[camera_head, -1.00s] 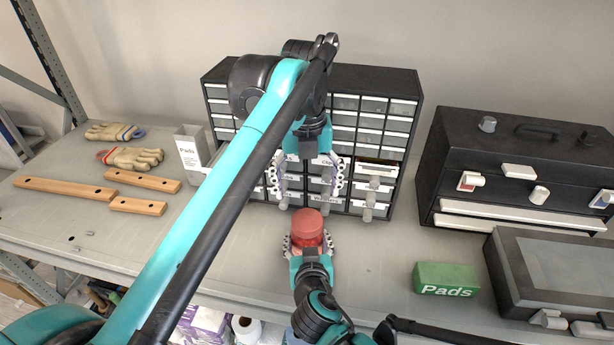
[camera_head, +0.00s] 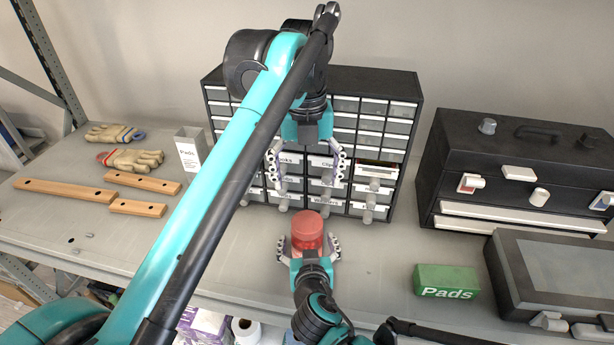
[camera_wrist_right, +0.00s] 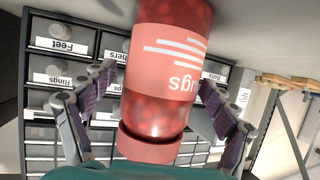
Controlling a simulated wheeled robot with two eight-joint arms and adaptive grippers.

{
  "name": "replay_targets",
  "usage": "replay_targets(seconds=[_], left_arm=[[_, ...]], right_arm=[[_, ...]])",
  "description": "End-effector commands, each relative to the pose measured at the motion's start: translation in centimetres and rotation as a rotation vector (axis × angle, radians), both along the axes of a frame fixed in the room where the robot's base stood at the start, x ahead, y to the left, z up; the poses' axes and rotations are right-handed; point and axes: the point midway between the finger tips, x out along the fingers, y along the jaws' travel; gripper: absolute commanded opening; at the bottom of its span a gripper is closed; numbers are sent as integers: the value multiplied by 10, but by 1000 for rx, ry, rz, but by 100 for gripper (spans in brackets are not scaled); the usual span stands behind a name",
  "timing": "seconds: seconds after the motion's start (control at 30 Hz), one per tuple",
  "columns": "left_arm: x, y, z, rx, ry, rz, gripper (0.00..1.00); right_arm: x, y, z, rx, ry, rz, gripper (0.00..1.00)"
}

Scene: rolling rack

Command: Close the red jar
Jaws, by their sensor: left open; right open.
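The red jar (camera_head: 307,232) stands upright on the shelf in front of the drawer cabinet. Its red lid (camera_wrist_right: 145,147) sits on its mouth, and the jar shows upside down in the right wrist view; I cannot tell how tight the lid is. My right gripper (camera_head: 309,246) is open, with a finger on each side of the jar and gaps beside it. My left gripper (camera_head: 306,166) is open and empty, pointing down above the jar and apart from the lid.
A black drawer cabinet (camera_head: 390,140) stands close behind. A green Pads box (camera_head: 446,281), a black toolbox (camera_head: 520,165) and a grey case (camera_head: 555,265) are at right. Wooden bars (camera_head: 80,190) and gloves (camera_head: 130,158) lie at left. The shelf around the jar is clear.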

Motion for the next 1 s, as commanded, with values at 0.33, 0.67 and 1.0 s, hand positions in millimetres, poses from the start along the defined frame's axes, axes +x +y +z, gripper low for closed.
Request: replay_targets(seconds=[0.33,0.67,1.0], left_arm=[[0,0,0,0,0,0,84],[0,0,0,0,0,0,84],[0,0,0,0,0,0,84]], right_arm=[[-32,-2,12,1,0,4,86],[-78,-4,31,-1,1,4,86],[-108,-7,44,-1,0,1,86]])
